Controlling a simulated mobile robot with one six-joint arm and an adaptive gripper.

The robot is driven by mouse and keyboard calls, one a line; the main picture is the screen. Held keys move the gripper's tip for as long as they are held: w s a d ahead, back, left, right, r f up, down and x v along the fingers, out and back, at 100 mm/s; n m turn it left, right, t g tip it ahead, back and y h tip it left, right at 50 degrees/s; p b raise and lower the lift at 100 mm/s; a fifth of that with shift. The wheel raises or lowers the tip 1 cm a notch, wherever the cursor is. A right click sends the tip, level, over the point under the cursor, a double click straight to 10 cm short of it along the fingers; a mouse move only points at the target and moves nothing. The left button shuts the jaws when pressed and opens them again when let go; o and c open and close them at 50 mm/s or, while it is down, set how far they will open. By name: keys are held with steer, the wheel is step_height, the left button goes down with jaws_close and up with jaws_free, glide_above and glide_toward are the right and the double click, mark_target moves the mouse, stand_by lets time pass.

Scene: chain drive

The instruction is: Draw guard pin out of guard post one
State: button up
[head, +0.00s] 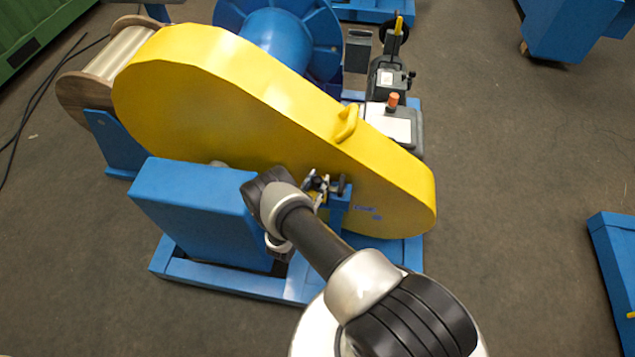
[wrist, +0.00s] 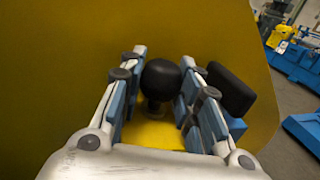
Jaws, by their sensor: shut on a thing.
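The guard pin shows as a black ball knob (wrist: 160,80) between my fingers in the wrist view. My gripper (wrist: 163,68) is shut on it, with one blue-and-grey finger on each side. The pin's shaft below the knob is mostly hidden. In the head view my gripper (head: 318,186) is at the near face of the yellow guard (head: 235,105), beside a blue post (head: 339,203). I cannot tell from the markings which post this is. The pin is not clear in the head view.
A black block (wrist: 230,90) sits close beside my right finger in the wrist view. A blue box (head: 195,205) on the blue base frame stands left of my wrist. The yellow handle (head: 347,125) sticks up from the guard.

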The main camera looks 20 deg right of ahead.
steer(key=shift+r+p, duration=3.95)
steer(key=shift+r, duration=1.6)
